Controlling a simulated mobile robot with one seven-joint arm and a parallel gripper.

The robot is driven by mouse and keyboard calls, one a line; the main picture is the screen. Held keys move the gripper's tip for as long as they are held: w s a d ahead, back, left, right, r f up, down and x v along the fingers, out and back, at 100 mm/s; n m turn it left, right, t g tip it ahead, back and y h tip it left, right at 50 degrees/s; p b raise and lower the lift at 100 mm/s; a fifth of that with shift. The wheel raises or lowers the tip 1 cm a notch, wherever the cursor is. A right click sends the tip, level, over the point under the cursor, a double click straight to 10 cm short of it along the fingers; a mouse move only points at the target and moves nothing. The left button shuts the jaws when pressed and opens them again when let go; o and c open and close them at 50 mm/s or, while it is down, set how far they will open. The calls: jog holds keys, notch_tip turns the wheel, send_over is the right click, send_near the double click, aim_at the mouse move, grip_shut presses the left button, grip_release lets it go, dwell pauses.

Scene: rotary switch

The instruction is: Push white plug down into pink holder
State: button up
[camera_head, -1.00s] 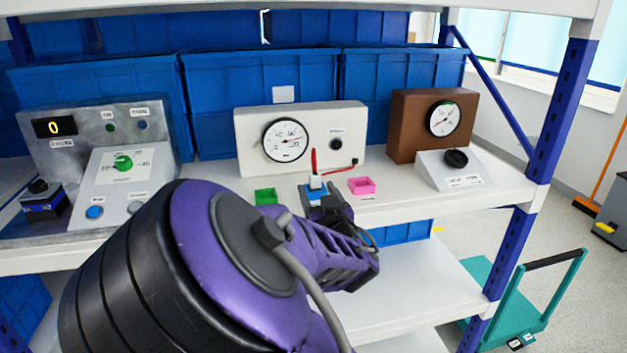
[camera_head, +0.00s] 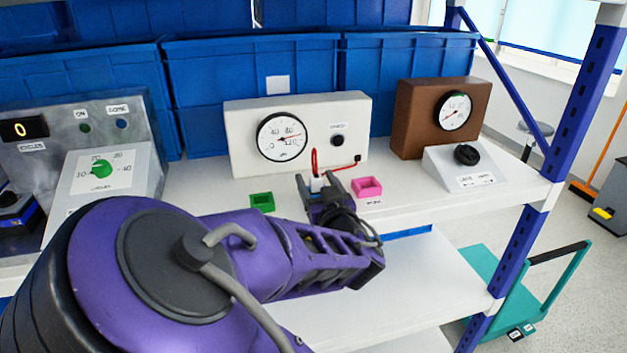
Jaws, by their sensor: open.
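The white plug (camera_head: 316,185) shows just beyond my gripper, with a red cable (camera_head: 314,160) rising from its top. What it stands in is mostly hidden behind my gripper. My gripper (camera_head: 316,179) is open, with one finger to the left of the plug and one to the right. I cannot tell whether the fingers touch it. The pink holder (camera_head: 367,187) sits on the white shelf to the right of the gripper and looks empty.
A green holder (camera_head: 262,203) sits left of the gripper. Behind stands a white gauge box (camera_head: 240,150), with the red cable running to it. A brown gauge box (camera_head: 416,115) and a knob panel (camera_head: 463,180) stand right, a control panel (camera_head: 98,172) left.

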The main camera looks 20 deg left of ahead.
jog(key=shift+w+a, duration=0.1)
jog(key=shift+w, duration=0.1)
grip_shut()
dwell(0.4)
